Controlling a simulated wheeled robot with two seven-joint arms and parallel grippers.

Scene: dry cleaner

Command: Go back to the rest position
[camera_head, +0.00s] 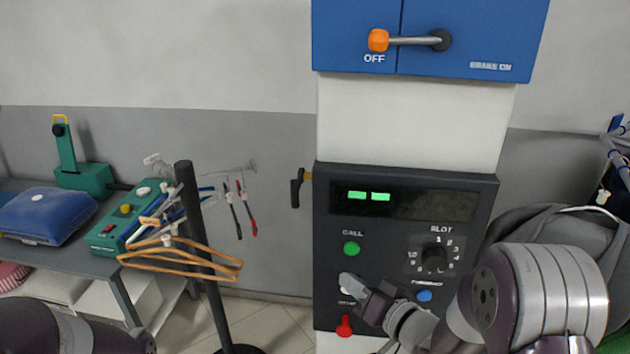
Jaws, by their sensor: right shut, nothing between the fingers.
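My right gripper (354,288) is shut and empty. It is in front of the lower left part of a dark control panel (470,190), near a red knob (344,326) and a white knob. I cannot tell whether it touches the panel. My right arm (540,295) comes in from the lower right and hides the panel's lower right corner. Part of my left arm (45,328) shows at the lower left corner; its gripper is out of view.
The panel has a green button (351,249), a dial (435,257) and a blue button (424,295). A blue cabinet (450,60) with an orange-ended lever is above. At left are a dark stand (205,250) with hangers (180,257) and a table with green equipment (128,220).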

